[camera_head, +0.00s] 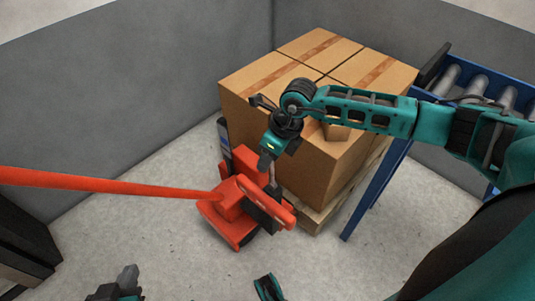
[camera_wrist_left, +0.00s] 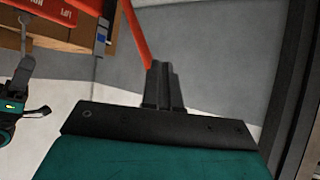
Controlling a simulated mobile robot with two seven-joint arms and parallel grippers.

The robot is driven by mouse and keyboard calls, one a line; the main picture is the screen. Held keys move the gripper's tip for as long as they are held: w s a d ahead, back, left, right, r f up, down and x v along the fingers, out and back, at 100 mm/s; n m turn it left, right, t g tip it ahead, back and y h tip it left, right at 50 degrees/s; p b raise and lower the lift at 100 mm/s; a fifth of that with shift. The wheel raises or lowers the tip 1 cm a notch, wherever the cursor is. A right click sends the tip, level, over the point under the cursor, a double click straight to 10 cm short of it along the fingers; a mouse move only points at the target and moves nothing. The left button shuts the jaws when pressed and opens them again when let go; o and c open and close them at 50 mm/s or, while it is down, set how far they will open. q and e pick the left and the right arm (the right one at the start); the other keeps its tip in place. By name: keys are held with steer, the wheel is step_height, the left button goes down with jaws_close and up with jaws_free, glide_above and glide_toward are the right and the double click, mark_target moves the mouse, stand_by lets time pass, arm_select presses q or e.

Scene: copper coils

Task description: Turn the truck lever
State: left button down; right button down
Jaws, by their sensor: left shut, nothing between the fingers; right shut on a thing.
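The red pallet truck (camera_head: 230,206) stands on the floor in front of the boxes, its long red handle bar (camera_head: 110,187) reaching to the left edge. My right gripper (camera_head: 267,167) points down at the truck's upper body and is shut on a small part there, which looks like the truck lever; the fingers mostly hide it. My left gripper (camera_head: 127,276) is low at the bottom left, apart from the truck. In the left wrist view its fingers (camera_wrist_left: 163,85) are together and empty. Part of the truck (camera_wrist_left: 60,10) shows at that view's top left.
Several cardboard boxes (camera_head: 262,82) are stacked on a wooden pallet (camera_head: 318,215) behind the truck. A blue-framed roller conveyor (camera_head: 378,190) stands at the right. Grey walls (camera_head: 120,90) close the back. A dark cabinet (camera_head: 22,235) stands at the left. The front floor is clear.

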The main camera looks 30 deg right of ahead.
steer(key=shift+s, duration=0.1)
steer(key=c, duration=0.8)
jaws_free()
steer(key=shift+o, duration=0.2)
steer(key=shift+r, duration=0.1)
steer(key=p+v, duration=0.2)
steer(key=v, duration=1)
steer(key=shift+r+p, duration=0.4)
